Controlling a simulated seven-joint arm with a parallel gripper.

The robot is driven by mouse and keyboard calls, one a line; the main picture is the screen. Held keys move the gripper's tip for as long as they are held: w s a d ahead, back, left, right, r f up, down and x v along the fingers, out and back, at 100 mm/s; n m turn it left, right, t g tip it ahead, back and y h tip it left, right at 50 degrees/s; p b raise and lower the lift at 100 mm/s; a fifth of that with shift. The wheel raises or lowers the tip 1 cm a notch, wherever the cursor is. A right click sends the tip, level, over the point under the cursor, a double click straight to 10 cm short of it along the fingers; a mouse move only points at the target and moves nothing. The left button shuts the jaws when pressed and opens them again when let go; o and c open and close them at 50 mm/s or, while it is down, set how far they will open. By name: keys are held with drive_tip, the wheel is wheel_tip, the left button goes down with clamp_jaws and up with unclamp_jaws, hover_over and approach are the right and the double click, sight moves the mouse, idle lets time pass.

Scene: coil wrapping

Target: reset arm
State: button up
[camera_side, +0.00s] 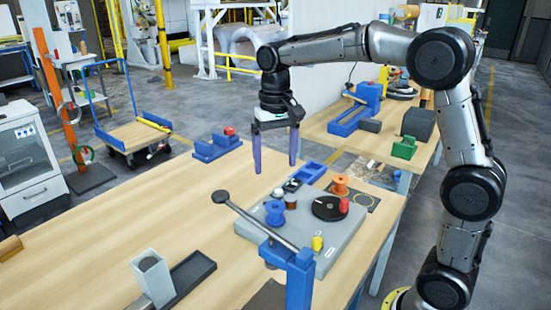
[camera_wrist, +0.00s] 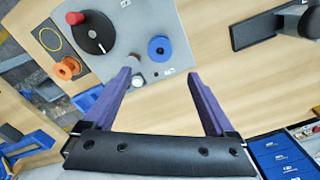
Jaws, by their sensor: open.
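My gripper (camera_side: 275,168) is open, its two purple fingers pointing down and wide apart with nothing between them. It hangs above the wooden table (camera_side: 120,225), clear of the parts below. In the wrist view my gripper (camera_wrist: 158,74) shows its fingers on both sides of bare table, near the edge of the grey base plate (camera_wrist: 125,25). On the grey plate (camera_side: 315,235) are a blue spool (camera_side: 275,213) and a black disc (camera_side: 328,208) with a red knob (camera_side: 344,205). An orange spool (camera_side: 340,185) is by the plate's far side.
A blue post (camera_side: 300,280) carries a long dark lever (camera_side: 255,220) slanting over the plate. A grey square holder (camera_side: 151,277) and dark tray (camera_side: 190,272) are at front left. A blue fixture (camera_side: 216,148) stands at the table's back. The table's left middle is clear.

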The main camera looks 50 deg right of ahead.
drive_tip(key=s+a+r+n+t, duration=0.1)
drive_tip(key=s+r+t, duration=0.15)
drive_tip(key=s, duration=0.35)
drive_tip(key=s+a+r+t, duration=0.1)
drive_tip(key=s+r, duration=0.3)
drive_tip(key=s, duration=0.2)
drive_tip(key=s+a+f+n+t, duration=0.1)
drive_tip(key=s+f+n+t, duration=0.1)
drive_tip(key=s+f+n, duration=0.3)
drive_tip(key=s+f, duration=0.3)
drive_tip(key=s, duration=0.3)
